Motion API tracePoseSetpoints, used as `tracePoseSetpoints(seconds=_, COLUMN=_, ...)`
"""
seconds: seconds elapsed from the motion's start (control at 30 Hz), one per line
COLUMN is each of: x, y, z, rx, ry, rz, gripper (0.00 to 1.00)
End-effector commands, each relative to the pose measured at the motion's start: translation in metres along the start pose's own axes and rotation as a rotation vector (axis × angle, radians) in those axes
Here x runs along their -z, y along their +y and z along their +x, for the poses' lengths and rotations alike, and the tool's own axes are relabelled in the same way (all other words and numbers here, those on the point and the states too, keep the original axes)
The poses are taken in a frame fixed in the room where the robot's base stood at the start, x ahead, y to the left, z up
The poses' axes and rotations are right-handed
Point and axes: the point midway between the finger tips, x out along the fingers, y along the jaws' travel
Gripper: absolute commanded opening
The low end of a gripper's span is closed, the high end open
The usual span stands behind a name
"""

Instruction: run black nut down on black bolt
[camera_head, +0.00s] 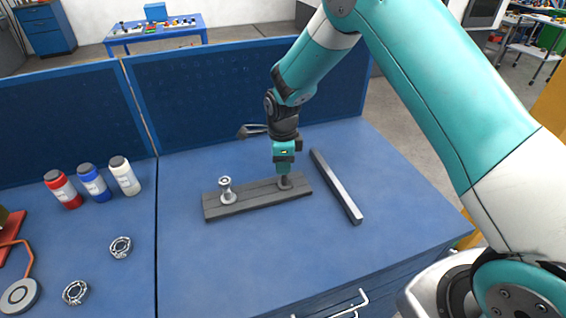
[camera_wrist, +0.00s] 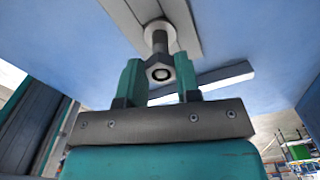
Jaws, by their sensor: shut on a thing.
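My gripper (camera_head: 284,172) points down over the right end of a dark bar on the blue bench. In the wrist view my gripper (camera_wrist: 159,75) is shut on the black nut (camera_wrist: 160,73), with one teal finger on each side. The black bolt (camera_wrist: 160,44) stands upright from the bar, with its round base in a pale ring. The nut is around the bolt's free end. In the head view the lower part of the black bolt (camera_head: 285,182) shows below my fingers, and they hide the nut.
A silver bolt (camera_head: 227,190) stands on the left of the dark bar (camera_head: 258,196). A loose grey bar (camera_head: 336,187) lies to the right. Red, blue and white bottles (camera_head: 92,183) stand at the left near the blue back panel (camera_head: 245,96). The bench front is clear.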

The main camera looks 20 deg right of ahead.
Motion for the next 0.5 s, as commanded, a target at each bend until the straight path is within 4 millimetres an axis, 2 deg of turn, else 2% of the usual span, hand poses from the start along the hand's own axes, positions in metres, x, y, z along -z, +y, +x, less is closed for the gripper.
tracePoseSetpoints(seconds=0.07, x=-0.0012, y=-0.0013, z=-0.0008, rx=0.004, ry=-0.002, rz=0.05, gripper=0.05)
tracePoseSetpoints(seconds=0.1, x=-0.0014, y=-0.0011, z=-0.0008, rx=0.004, ry=-0.003, rz=0.044, gripper=0.4)
tracePoseSetpoints(seconds=0.2, x=-0.0016, y=-0.0006, z=-0.0006, rx=0.003, ry=-0.003, rz=0.041, gripper=0.61)
tracePoseSetpoints(seconds=0.5, x=-0.0015, y=0.0001, z=-0.0016, rx=0.0, ry=-0.002, rz=0.038, gripper=0.61)
